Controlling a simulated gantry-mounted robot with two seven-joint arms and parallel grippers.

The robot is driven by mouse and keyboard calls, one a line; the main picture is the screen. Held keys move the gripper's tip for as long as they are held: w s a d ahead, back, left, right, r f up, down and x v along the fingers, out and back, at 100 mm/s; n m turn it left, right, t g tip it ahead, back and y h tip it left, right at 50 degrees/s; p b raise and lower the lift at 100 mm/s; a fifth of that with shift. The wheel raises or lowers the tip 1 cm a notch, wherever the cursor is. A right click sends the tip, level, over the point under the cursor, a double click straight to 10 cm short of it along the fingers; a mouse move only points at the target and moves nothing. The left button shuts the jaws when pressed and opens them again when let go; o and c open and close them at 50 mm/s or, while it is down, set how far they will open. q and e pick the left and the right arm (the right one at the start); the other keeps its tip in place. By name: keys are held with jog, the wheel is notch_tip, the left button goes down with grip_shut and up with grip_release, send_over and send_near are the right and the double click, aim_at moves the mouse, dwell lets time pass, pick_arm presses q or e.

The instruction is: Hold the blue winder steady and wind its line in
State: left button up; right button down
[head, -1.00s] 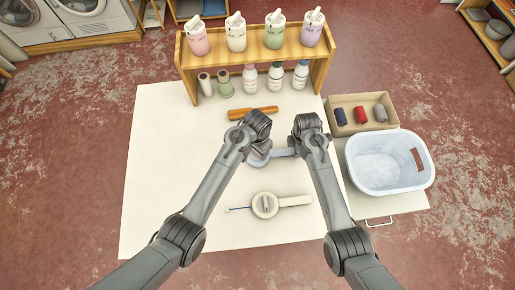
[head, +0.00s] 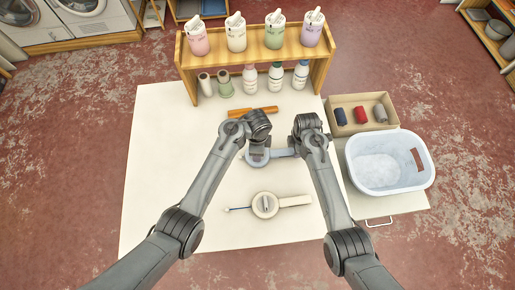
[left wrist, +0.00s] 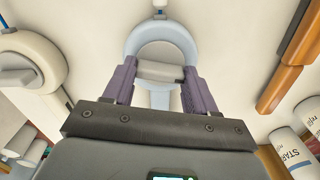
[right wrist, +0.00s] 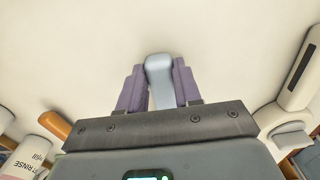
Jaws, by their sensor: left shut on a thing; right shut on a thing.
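The blue winder (head: 257,158) lies on the pale table, its round body at left and its handle pointing right. My right gripper (head: 297,150) is shut on the handle, which shows between its fingers in the right wrist view (right wrist: 159,78). My left gripper (head: 260,148) is over the round body. In the left wrist view its fingers are shut on the grey crank grip (left wrist: 160,71), in front of the blue ring (left wrist: 160,35). A small line end (left wrist: 159,4) shows beyond the ring. The wrists hide part of the winder in the head view.
A cream winder (head: 265,205) lies nearer, its blue-tipped line end to the left. An orange-brown rod (head: 252,112) lies behind. A shelf (head: 255,53) with bottles and tubs stands at the back. A spool box (head: 361,128) and a white basket (head: 390,163) are at right.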

pick_arm(q)
jog(key=shift+m, duration=0.9)
jog(key=o, duration=1.1)
jog(key=shift+r, duration=0.1)
jog(key=shift+r, duration=3.65)
pick_arm(e)
jog(key=c, duration=0.7)
grip_release()
